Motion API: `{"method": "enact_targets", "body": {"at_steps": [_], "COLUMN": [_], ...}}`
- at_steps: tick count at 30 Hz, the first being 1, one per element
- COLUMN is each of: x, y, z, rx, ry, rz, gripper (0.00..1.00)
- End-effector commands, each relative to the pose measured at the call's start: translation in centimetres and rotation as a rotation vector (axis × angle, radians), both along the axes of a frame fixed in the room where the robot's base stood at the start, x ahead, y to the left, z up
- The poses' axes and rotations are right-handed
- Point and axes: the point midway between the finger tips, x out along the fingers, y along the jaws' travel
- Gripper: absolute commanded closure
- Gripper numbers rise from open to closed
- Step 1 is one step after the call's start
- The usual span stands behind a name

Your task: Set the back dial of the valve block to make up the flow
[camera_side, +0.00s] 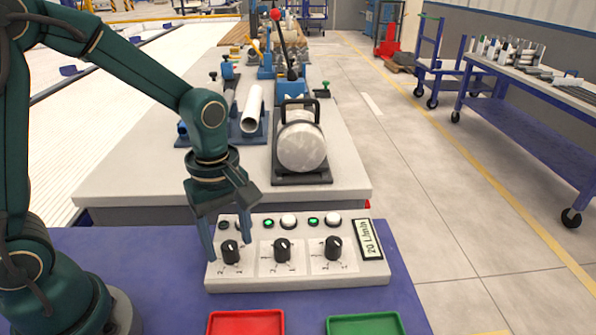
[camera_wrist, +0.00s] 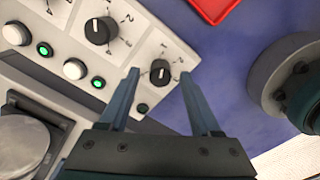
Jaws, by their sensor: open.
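The valve block (camera_side: 300,280) is a pale box with three black dials in a row and a display (camera_side: 370,238) reading 20 L/min. My gripper (camera_side: 232,246) is open over the left dial (camera_side: 230,252), the one closest to my base. In the wrist view that dial (camera_wrist: 159,71) sits between the fingertips of my gripper (camera_wrist: 158,78), with space visible on both sides. The middle dial (camera_side: 282,248) and right dial (camera_side: 333,246) stand clear. The lamp (camera_side: 223,225) behind the left dial is dark; the middle lamp (camera_side: 268,223) and right lamp (camera_side: 312,221) glow green.
A red tray (camera_side: 245,322) and a green tray (camera_side: 364,324) lie in front of the block on the blue table (camera_side: 160,245). Behind it, a pale bench (camera_side: 130,186) carries a clamp with a round metal piece (camera_side: 301,148) and a white pipe (camera_side: 252,108).

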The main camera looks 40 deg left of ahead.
Motion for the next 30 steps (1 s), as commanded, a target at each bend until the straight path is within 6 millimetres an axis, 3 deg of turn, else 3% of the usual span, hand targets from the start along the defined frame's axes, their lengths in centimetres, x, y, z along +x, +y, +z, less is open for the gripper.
{"method": "enact_targets", "body": {"at_steps": [4,13,14,18,30], "x": [-0.1,0.0,0.0,0.0,0.0], "y": [0.0,0.0,0.0,0.0,0.0], "z": [-1.3,-1.6,-1.6,-1.5,-1.5], "rx": [0.0,0.001,0.001,0.001,0.0], "ry": [0.002,-0.001,-0.001,-0.001,-0.001], "rz": [0.0,0.0,0.0,0.0,-0.046], "gripper": [0.36,0.36,0.43,0.97,1.0]}}
